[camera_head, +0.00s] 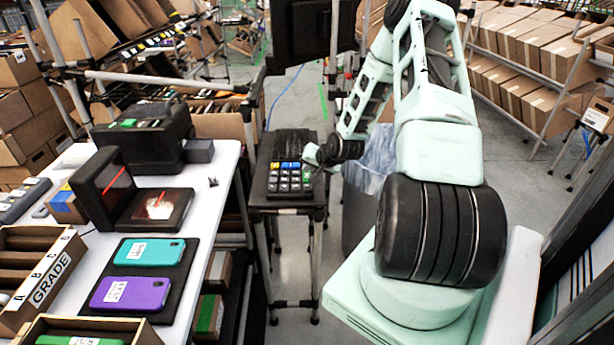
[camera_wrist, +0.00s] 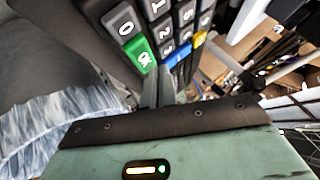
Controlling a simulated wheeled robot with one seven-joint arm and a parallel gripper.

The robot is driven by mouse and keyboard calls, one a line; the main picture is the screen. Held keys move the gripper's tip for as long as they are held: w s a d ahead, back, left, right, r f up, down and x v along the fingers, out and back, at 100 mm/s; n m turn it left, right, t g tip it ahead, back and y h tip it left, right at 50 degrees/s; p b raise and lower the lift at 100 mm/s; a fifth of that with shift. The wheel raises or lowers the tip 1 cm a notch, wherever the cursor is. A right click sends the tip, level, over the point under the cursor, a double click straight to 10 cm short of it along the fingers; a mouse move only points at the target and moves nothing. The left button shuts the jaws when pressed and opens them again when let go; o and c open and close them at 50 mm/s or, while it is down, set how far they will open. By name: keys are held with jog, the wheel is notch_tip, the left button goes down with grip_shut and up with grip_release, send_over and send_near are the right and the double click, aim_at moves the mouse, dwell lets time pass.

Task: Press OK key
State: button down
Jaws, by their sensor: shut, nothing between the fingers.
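The keypad (camera_head: 289,186) with grey, blue and yellow keys stands on a small dark stand in the head view. In the wrist view the green OK key (camera_wrist: 143,54) shows between the grey 0 key (camera_wrist: 124,25) and a blue key (camera_wrist: 178,57). My gripper (camera_wrist: 160,72) is shut and empty, with its fingertips right by the lower edge of the OK key. I cannot tell whether they touch it. In the head view my gripper (camera_head: 311,156) is at the keypad's upper right, and I cannot make out the OK key there.
A white table (camera_head: 215,185) to the left holds a black terminal (camera_head: 150,140), a scanner (camera_head: 158,208) and teal and purple phones on a dark mat. A monitor (camera_head: 300,30) hangs behind the keypad stand.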

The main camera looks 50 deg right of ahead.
jog(key=shift+f, duration=0.15)
jog(key=shift+f, duration=0.3)
dwell(0.3)
jog(key=shift+f+b, duration=0.4)
jog(key=shift+b, duration=0.15)
dwell(0.5)
jog(key=shift+r, duration=0.1)
jog(key=shift+r+p, duration=0.7)
jog(key=shift+r, duration=0.05)
notch_tip(320, 180, up, 5)
jog(key=p, duration=0.4)
dwell(1.0)
